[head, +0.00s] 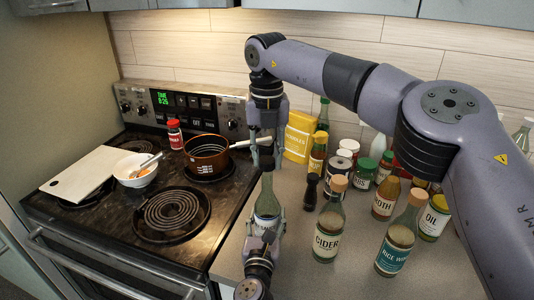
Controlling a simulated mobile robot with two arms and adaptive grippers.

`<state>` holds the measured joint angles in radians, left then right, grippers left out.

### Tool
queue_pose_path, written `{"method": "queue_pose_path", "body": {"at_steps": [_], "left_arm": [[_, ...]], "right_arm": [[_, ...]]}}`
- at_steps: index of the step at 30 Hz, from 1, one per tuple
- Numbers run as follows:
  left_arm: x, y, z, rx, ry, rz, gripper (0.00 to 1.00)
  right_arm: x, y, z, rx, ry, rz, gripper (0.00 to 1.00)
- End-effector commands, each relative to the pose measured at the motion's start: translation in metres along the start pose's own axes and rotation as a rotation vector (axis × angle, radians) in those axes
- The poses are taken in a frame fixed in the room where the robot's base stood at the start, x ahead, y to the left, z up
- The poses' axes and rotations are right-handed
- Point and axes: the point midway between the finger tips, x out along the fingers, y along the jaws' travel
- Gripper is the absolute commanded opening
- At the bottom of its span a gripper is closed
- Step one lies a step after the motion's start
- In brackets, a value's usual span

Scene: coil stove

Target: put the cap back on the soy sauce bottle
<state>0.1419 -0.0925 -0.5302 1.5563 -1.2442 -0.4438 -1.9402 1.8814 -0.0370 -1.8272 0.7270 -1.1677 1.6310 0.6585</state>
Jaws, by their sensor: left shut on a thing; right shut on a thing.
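The soy sauce bottle (267,202), dark glass with a pale label whose text I cannot read, stands upright near the counter's left edge, beside the stove. My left gripper (265,224) comes from below and is shut on the bottle's lower body, partly covering its label. My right gripper (265,150) points down directly above the bottle and is shut on the small dark cap (266,162). The cap is in line with the bottle neck; I cannot tell whether it touches the mouth. Fingers hide part of the cap.
The cider bottle (328,235) and rice wine bottle (396,245) stand to the right, with a dark pepper mill (311,192) and several jars behind. A pot (207,152), a bowl (137,171) and a white board (88,173) are on the stove.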

Motion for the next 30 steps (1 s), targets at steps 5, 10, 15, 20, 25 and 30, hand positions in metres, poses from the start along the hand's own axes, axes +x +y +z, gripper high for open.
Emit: {"method": "queue_pose_path", "body": {"at_steps": [5,10,15,20,25,30], "left_arm": [[0.000,0.000,0.000,0.001,0.000,0.000,0.02],[0.000,0.000,0.000,0.001,0.000,0.000,0.02],[0.000,0.000,0.000,0.001,0.000,0.000,0.02],[0.000,0.000,0.000,0.001,0.000,0.000,0.02],[0.000,0.000,0.000,0.001,0.000,0.000,0.02],[0.000,0.000,0.000,0.001,0.000,0.000,0.02]], "right_arm": [[0.003,0.000,0.000,0.000,0.001,0.000,0.17],[0.013,0.000,0.000,-0.001,0.002,0.000,0.17],[0.018,0.000,0.000,-0.001,0.000,0.000,0.17],[0.018,0.000,0.000,-0.001,0.000,0.000,0.17],[0.018,0.000,0.000,-0.001,0.000,0.000,0.17],[0.018,0.000,0.000,-0.001,0.000,0.000,0.17]]}}
